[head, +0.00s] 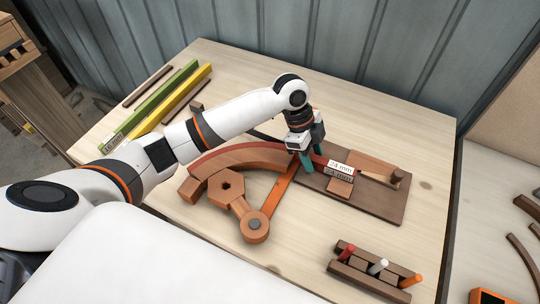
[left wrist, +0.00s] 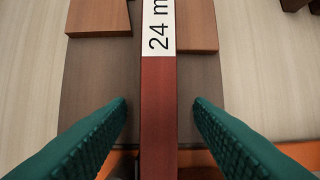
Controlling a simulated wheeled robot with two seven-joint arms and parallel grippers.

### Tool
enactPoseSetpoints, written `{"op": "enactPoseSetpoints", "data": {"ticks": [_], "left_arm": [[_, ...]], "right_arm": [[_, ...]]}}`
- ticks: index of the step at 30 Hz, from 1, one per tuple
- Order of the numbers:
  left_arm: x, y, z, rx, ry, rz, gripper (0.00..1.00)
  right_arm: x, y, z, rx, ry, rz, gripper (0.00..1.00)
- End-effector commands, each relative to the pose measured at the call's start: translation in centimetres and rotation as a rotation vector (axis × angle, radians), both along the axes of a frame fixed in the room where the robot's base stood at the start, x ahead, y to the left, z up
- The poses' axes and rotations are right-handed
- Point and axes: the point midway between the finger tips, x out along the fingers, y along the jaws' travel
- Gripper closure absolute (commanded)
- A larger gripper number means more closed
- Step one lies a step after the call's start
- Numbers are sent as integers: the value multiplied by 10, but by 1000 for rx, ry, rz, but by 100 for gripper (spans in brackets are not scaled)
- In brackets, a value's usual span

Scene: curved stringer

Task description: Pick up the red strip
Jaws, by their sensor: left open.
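The red strip (head: 319,160) lies over a dark brown board (head: 390,212) in the head view, partly behind my left gripper. A white label (head: 341,169) reading 24 mm is on it. In the left wrist view the strip (left wrist: 158,90) runs up the middle, with part of the label (left wrist: 158,25) at the top. My left gripper (head: 307,168) points down at the board's left end. Its teal fingers (left wrist: 160,108) are open, one on each side of the strip, with a gap on both sides. My right gripper is not in view.
A curved wooden piece (head: 262,156) and a wooden lever with a round end (head: 254,228) lie left of the board. A rack (head: 365,280) with coloured pegs stands at the front right. Green (head: 150,108) and yellow (head: 188,92) bars lie at the back left.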

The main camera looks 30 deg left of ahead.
Motion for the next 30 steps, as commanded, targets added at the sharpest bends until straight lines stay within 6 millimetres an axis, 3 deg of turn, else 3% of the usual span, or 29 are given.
{"op": "enactPoseSetpoints", "data": {"ticks": [8, 17, 26, 30], "left_arm": [[0, -2, -5, -1, -1, 0, 53], [0, -2, -4, 0, -1, 0, 99], [0, -2, -3, -1, -2, 1, 100], [2, -2, 10, -1, -6, 1, 100]], "right_arm": [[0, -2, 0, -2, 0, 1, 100], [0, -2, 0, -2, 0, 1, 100], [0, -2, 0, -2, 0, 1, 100], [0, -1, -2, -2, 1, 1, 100]]}}
